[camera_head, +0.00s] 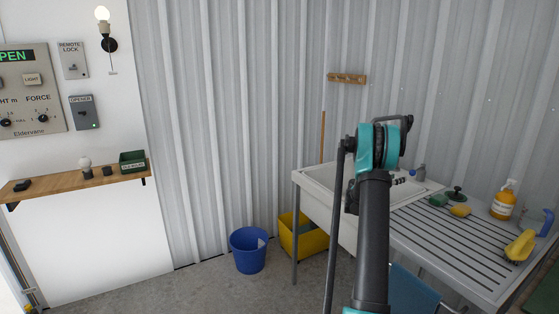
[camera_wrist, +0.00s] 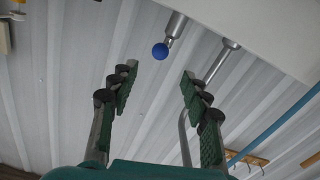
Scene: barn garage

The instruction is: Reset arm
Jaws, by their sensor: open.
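In the head view my arm rises upright in front of the sink, with a teal joint at its top. The gripper itself cannot be made out there. In the wrist view my gripper (camera_wrist: 158,82) is open, its two green-padded fingers well apart with nothing between them. Beyond the fingers is ribbed wall, with a small blue ball-like thing (camera_wrist: 160,51) near a metal rod.
A white sink (camera_head: 321,178) with a ribbed drainboard (camera_head: 440,236) stands behind my arm. A blue bucket (camera_head: 248,252) and yellow crate (camera_head: 304,240) stand on the floor. A wooden shelf (camera_head: 65,182) is at left.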

